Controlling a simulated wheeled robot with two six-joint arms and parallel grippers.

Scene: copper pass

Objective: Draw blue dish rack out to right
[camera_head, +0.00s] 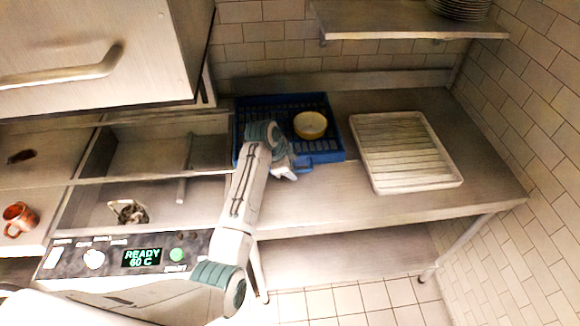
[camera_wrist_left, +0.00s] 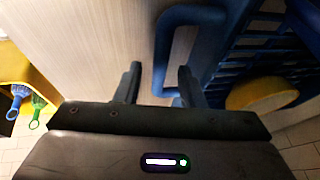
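The blue dish rack (camera_head: 336,142) lies on the steel counter beside the dishwasher, with a yellow bowl (camera_head: 310,125) in it. Its blue handle (camera_head: 305,164) is on the near side. My left gripper (camera_head: 288,172) is low over the counter at this handle. In the left wrist view, the two fingers of the left gripper (camera_wrist_left: 160,75) are apart. One end of the handle (camera_wrist_left: 175,20) appears between the fingertips, with no clear contact on either side. The rack (camera_wrist_left: 225,65) and bowl (camera_wrist_left: 262,94) show at right there. My right gripper is not in view.
A cream ribbed tray (camera_head: 405,150) is on the counter to the right, with a gap between it and the rack. The open dishwasher (camera_head: 150,165) is at left. A shelf (camera_head: 410,20) with stacked plates (camera_head: 460,8) hangs above. A brown mug (camera_head: 18,218) stands far left.

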